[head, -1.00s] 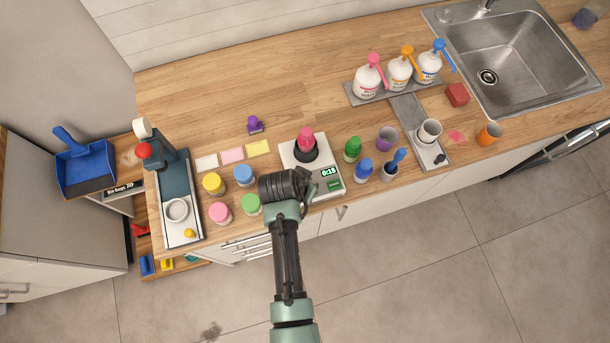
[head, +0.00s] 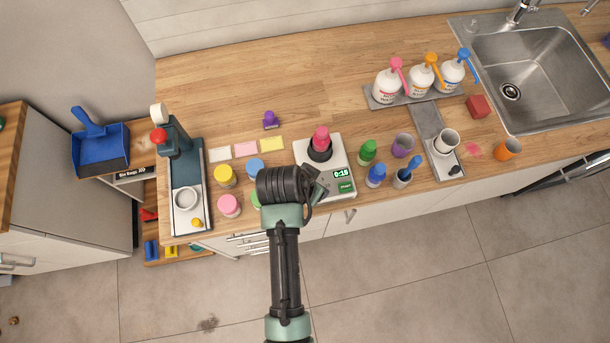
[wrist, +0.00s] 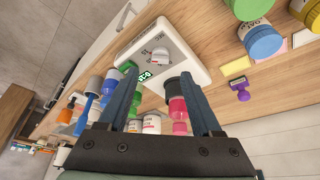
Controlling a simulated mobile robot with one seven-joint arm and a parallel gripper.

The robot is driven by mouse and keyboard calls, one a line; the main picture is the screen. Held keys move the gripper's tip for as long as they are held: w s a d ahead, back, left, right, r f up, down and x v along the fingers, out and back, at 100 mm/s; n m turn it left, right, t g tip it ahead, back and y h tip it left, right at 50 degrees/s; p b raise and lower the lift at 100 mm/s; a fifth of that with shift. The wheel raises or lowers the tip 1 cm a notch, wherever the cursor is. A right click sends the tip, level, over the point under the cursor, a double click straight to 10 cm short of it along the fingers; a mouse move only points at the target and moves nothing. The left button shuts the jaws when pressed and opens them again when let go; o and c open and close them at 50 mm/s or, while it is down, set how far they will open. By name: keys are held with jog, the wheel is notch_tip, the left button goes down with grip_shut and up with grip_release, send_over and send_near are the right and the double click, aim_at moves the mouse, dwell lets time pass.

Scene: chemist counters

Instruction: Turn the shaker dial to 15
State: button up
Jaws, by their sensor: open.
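The white shaker (head: 341,172) stands near the counter's front edge, with a pink-capped bottle (head: 321,139) in its dark holder. Its green display (head: 340,174) seems to read 0:18, though the last digit is small. In the wrist view the pale round dial (wrist: 158,55) shows on the shaker's front part (wrist: 185,55), beyond the fingertips, with marks around it. My gripper (head: 318,190) is at the shaker's front left in the head view and hides the dial there. In the wrist view my gripper (wrist: 158,78) is open and empty, its fingers apart and pointing toward the dial.
Yellow (head: 224,176), pink (head: 229,206) and blue-lidded (head: 254,168) jars stand left of the shaker. The counter behind is mostly clear.

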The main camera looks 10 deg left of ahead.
jog(key=v, duration=0.7)
jog(key=shift+b, duration=0.45)
